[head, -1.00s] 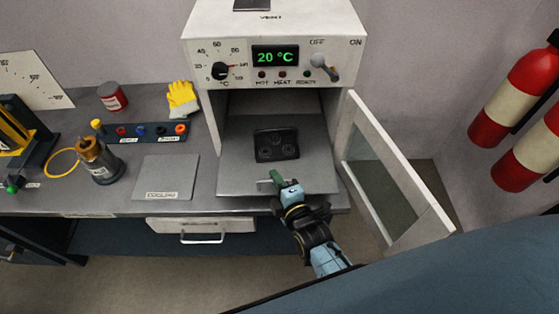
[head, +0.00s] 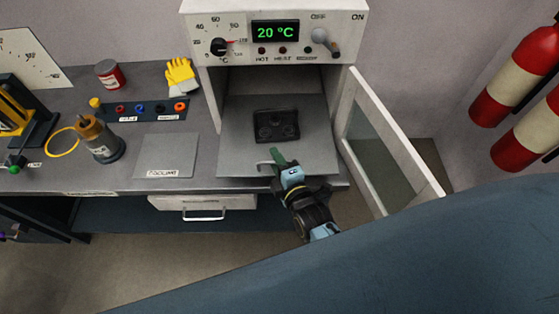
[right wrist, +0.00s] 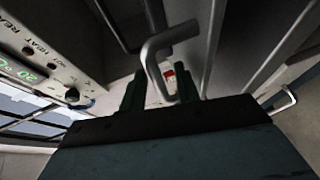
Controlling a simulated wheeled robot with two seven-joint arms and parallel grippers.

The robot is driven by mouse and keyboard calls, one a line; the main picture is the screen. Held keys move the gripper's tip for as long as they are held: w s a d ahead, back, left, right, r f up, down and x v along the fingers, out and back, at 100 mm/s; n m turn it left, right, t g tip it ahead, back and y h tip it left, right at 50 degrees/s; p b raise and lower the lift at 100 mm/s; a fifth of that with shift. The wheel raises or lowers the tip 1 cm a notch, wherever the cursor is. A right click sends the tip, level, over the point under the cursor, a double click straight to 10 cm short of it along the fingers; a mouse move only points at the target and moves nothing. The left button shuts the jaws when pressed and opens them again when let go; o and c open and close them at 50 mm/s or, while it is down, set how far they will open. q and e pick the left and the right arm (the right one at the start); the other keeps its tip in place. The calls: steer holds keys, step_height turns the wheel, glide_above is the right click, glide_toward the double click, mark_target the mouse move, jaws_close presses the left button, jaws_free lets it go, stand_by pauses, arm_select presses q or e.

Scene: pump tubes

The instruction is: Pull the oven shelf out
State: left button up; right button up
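The oven shelf (head: 300,165) is a grey plate whose front part juts out of the open oven (head: 271,48). Its bent grey handle (head: 266,164) sticks out at the front left of the shelf. My right gripper (head: 277,157) is at this handle, its green fingers beside it. In the right wrist view my right gripper (right wrist: 160,75) shows two fingers apart, with the handle (right wrist: 172,40) reaching between them. Background shows in the gap, so it does not look clamped. A black block with round holes (head: 277,125) rests on the shelf. My left gripper is out of view.
The glass oven door (head: 378,140) stands open at the right. A cooling plate (head: 165,156), a brass-topped vessel (head: 100,140) and yellow gloves (head: 180,74) are on the bench to the left. A drawer (head: 203,203) is below. Red extinguishers (head: 515,75) are at far right.

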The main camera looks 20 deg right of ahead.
steer(key=s+d+r, duration=0.1)
steer(key=s+r, duration=0.1)
steer(key=s, duration=1.1)
steer(key=shift+r+p, duration=0.2)
steer(key=shift+p, duration=0.1)
steer(key=shift+f, duration=0.1)
steer(key=s+f+m+g+b, duration=0.2)
steer(key=s+f+m+g, duration=0.25)
steer(key=f, duration=0.85)
steer(key=s+f+m+g+b, duration=0.1)
steer(key=s+f+m+g, duration=0.4)
steer(key=f, duration=0.9)
steer(key=s+d+f+m+g+b, duration=0.1)
steer(key=s+d+f+m+g, duration=0.1)
steer(key=s+d+f, duration=0.3)
steer(key=s+d+f+m+g+h+b, duration=0.1)
steer(key=s+d+f+m+g, duration=0.2)
steer(key=s+f, duration=0.5)
steer(key=s+d+m, duration=0.1)
steer(key=s+d, duration=0.1)
steer(key=s, duration=0.2)
steer(key=shift+d, duration=0.15)
steer(key=shift+g, duration=0.25)
